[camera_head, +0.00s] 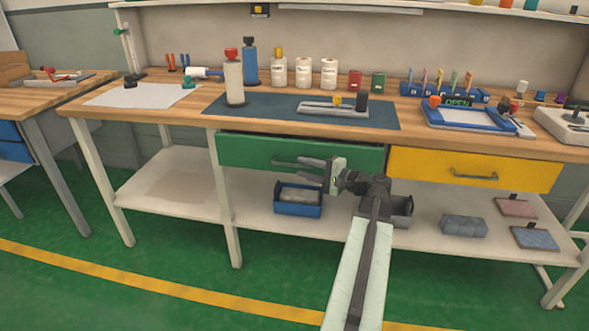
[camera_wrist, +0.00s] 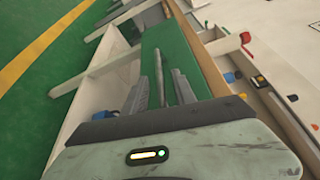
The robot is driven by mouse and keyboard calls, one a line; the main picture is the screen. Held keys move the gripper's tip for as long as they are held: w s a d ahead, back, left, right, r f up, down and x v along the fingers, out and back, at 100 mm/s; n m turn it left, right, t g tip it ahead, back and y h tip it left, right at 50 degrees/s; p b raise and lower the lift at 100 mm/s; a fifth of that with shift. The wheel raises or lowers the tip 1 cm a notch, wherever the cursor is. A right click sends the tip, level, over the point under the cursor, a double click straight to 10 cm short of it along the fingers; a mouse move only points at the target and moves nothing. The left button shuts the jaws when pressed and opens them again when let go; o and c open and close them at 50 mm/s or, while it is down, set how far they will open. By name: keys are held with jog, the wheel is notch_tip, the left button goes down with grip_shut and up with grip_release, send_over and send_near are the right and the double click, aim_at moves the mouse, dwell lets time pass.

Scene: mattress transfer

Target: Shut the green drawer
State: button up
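The green drawer (camera_head: 245,150) is under the left part of the workbench top, with its long front facing me. Its front also shows in the wrist view (camera_wrist: 165,38), beyond my fingers. A thin dark line runs along its top edge; I cannot tell how far it stands out. My gripper (camera_head: 298,170) is in front of the drawer's right half, its fingers pointing left along the front.
A yellow drawer (camera_head: 430,167) with a grey handle is to the right. The bench top (camera_head: 180,105) carries bottles, tools and trays. The green floor (camera_head: 180,265) in front is clear.

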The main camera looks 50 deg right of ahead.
aim_at(296, 166)
jog(key=shift+w+a+f, duration=0.1)
jog(key=shift+w+a, duration=0.05)
jog(key=shift+w, duration=0.8)
jog(key=shift+w+a+f, duration=0.1)
jog(key=shift+w+a, duration=0.05)
jog(key=shift+w, duration=0.8)
grip_shut()
